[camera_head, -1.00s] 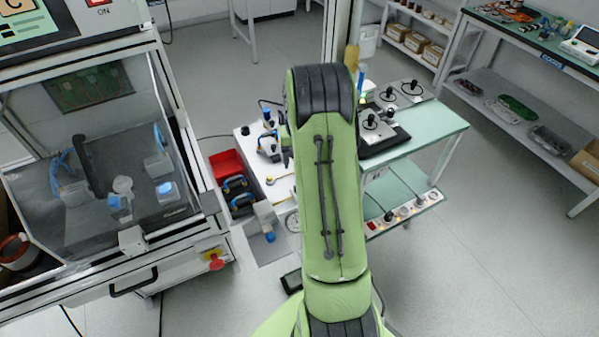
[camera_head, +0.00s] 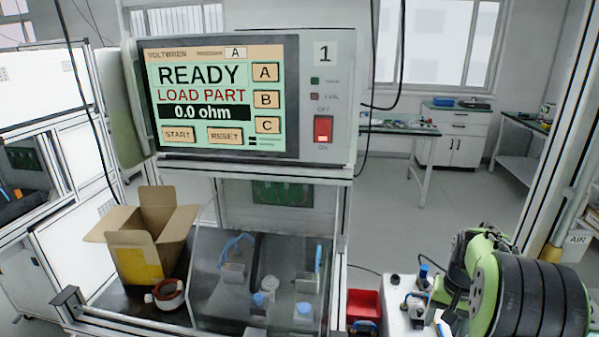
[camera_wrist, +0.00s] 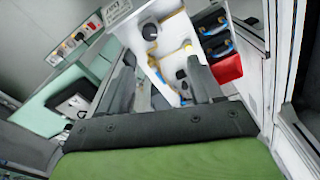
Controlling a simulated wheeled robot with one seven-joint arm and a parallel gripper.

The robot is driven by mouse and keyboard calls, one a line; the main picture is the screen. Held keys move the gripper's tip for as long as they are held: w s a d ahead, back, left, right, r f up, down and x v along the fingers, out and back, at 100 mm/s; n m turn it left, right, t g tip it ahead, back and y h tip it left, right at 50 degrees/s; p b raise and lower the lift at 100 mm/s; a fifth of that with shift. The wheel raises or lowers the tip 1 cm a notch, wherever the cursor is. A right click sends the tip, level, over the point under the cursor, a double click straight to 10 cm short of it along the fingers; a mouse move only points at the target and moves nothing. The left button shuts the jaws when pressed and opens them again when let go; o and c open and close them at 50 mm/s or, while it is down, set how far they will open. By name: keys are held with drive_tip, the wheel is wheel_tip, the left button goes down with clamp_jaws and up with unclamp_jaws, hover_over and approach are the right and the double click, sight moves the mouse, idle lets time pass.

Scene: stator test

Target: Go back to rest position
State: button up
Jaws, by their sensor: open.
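My gripper (camera_wrist: 163,72) shows in the wrist view with its two grey fingers spread apart and nothing between them. It is over or near a white work surface (camera_wrist: 173,38) with blue-and-black parts on it; the height cannot be told. In the head view my green and black arm fills the lower right corner, and the fingers cannot be made out there. The test machine's screen (camera_head: 222,95) reads READY, LOAD PART and 0.0 ohm. Below it, a clear cover (camera_head: 215,290) leans over the test fixtures (camera_head: 268,285).
A red bin (camera_head: 363,304) stands left of my arm, and shows in the wrist view (camera_wrist: 227,68). An open cardboard box (camera_head: 140,245) and a copper-coloured coil (camera_head: 168,294) are left of the cover. A green-topped side table (camera_wrist: 75,75) is at left in the wrist view. Floor (camera_head: 420,235) beyond is clear.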

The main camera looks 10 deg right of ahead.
drive_tip(key=s+a+r+n+t, duration=0.1)
drive_tip(key=s+a+r+n, duration=0.15)
drive_tip(key=a+r, duration=0.4)
drive_tip(key=s+a+r+n+t, duration=0.1)
drive_tip(key=s+a+r, duration=0.3)
drive_tip(key=a+r, duration=0.3)
drive_tip(key=s+a+n+t+p, duration=0.1)
drive_tip(key=s+a+n+t, duration=0.2)
drive_tip(key=s+a, duration=0.7)
drive_tip(key=s, duration=0.3)
drive_tip(key=shift+s+n, duration=0.35)
